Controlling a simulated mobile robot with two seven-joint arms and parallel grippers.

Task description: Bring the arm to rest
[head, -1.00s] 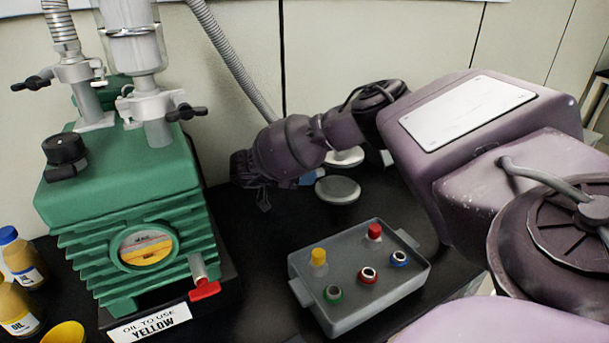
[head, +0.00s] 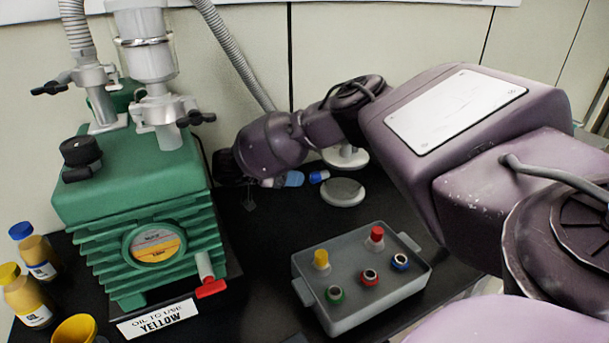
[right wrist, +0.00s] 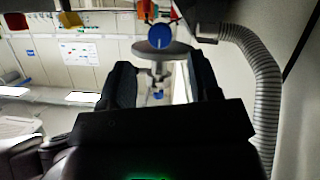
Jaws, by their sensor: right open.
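My right arm reaches in from the right in the head view, its purple links stretched over the black table. My right gripper (head: 224,166) is at its far left end, beside the green pump's (head: 125,185) right side and above the table. It is small and dark there. In the right wrist view my right gripper (right wrist: 162,78) shows two dark fingers apart, with nothing held between them. A stand with a blue knob (right wrist: 160,37) shows beyond the fingers. My left gripper is not in view.
A grey tray (head: 335,313) with several coloured-cap vials stands in front of the arm. Blue-capped items and a round grey disc (head: 342,192) lie behind it. Oil bottles (head: 25,296) and a yellow cup (head: 76,330) stand left of the pump. A corrugated hose (head: 232,50) hangs behind.

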